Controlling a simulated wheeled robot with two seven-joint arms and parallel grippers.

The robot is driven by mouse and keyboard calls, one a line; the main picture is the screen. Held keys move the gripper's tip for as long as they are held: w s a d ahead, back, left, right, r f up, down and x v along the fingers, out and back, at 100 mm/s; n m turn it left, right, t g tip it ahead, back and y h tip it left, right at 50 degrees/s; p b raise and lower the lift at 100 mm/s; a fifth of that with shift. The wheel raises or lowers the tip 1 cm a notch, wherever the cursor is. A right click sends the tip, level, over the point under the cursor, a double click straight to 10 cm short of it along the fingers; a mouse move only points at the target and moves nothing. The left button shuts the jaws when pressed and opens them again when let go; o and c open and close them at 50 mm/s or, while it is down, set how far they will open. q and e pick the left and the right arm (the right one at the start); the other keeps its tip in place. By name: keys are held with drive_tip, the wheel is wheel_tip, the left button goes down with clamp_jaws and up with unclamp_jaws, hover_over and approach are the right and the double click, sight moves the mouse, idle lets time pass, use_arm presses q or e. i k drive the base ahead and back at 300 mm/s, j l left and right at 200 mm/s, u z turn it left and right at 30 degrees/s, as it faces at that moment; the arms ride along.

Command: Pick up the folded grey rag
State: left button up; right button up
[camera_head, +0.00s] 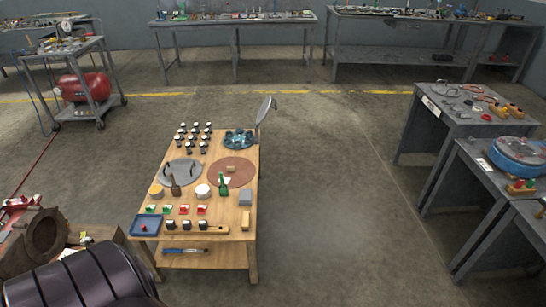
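A small grey, flat, block-like piece (245,198), which looks like the folded grey rag, lies at the right edge of the wooden table (215,252). It sits to the right of a dark green bottle (222,186) and beyond a small yellow-tan block (245,220). Its folds are too small to make out. Neither of my grippers is in the head view, and nothing touches the grey piece.
The table also bears a blue tray (146,226), a brown disc (245,168), a grey disc (170,178) and several small jars. A dark ribbed shape (80,280) fills the bottom left. Grey benches (440,130) stand right; the floor between (330,200) is clear.

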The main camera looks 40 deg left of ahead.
sight(245, 196)
drive_tip(key=i+u, duration=0.2)
drive_tip(key=i, duration=0.25)
drive_tip(key=i+l+u, duration=0.15)
drive_tip(key=i, duration=0.25)
drive_tip(key=i+l+u, duration=0.2)
drive_tip(key=i, duration=0.25)
